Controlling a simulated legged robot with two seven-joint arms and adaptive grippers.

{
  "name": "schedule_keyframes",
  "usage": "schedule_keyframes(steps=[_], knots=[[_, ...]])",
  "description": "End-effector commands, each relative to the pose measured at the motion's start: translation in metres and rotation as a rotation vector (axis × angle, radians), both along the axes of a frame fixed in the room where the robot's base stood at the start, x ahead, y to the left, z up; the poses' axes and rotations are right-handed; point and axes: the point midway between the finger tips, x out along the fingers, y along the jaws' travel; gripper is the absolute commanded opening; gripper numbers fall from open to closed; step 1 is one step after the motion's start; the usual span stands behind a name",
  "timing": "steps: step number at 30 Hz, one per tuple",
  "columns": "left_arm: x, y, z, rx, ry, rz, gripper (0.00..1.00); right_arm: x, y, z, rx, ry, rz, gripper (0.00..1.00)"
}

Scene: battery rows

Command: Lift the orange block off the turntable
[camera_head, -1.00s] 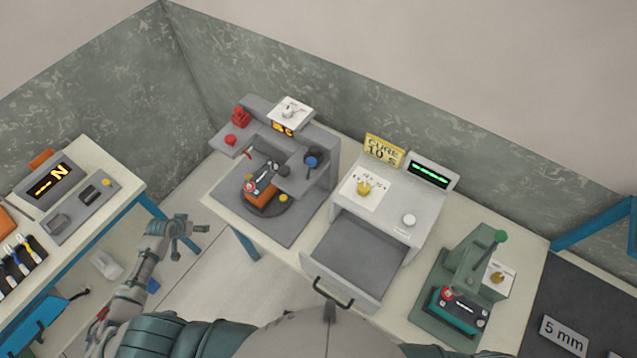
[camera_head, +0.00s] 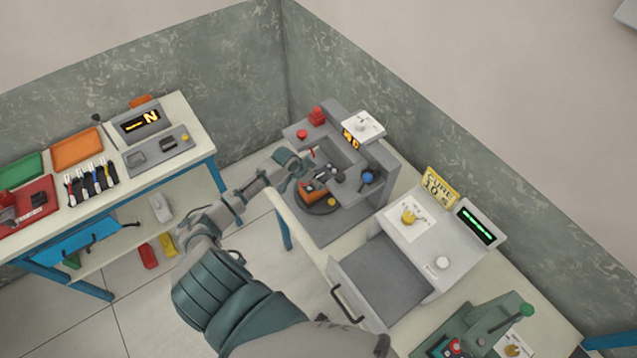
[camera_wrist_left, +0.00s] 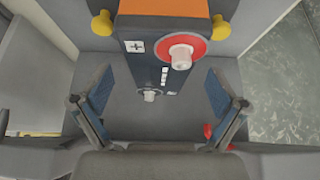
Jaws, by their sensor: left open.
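The orange block (camera_head: 311,194), a battery-like block with a dark top, sits on the round dark turntable (camera_head: 318,207) in the grey fixture. In the left wrist view its dark face (camera_wrist_left: 147,72) shows a plus mark, a red ring terminal and a small grey terminal, with the orange part (camera_wrist_left: 165,7) at the top edge. My left gripper (camera_head: 303,171) is beside and above the block. In the left wrist view its open blue-padded fingers (camera_wrist_left: 156,90) stand on both sides of the block's near end, with gaps. My right gripper is out of view.
The fixture has a red button (camera_head: 302,134), a blue knob (camera_head: 367,177) and an overhanging grey arm close to the block. Yellow knobs (camera_wrist_left: 103,24) flank the block. A grey curing machine (camera_head: 420,240) stands to the right; a tool bench (camera_head: 190,108) stands at left.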

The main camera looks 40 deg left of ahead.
Motion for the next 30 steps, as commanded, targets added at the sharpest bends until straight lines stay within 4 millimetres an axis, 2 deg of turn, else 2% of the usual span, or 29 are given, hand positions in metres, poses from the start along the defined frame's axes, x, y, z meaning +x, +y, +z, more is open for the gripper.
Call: schedule_keyframes(steps=[8,15,20,25,30], knots=[[0.013,0.0,-0.02,-0.004,0.0,0.001,0.97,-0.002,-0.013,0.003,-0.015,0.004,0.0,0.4],[0.032,0.002,-0.05,-0.008,0.001,0.001,0.97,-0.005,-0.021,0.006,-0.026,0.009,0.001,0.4],[0.036,0.001,-0.057,-0.004,-0.001,-0.001,0.97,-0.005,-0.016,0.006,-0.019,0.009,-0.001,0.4],[0.035,-0.001,-0.056,-0.001,-0.001,0.0,0.97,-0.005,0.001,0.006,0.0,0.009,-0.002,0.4],[0.035,-0.003,-0.055,0.0,0.0,0.0,0.54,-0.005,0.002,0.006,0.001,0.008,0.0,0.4]])
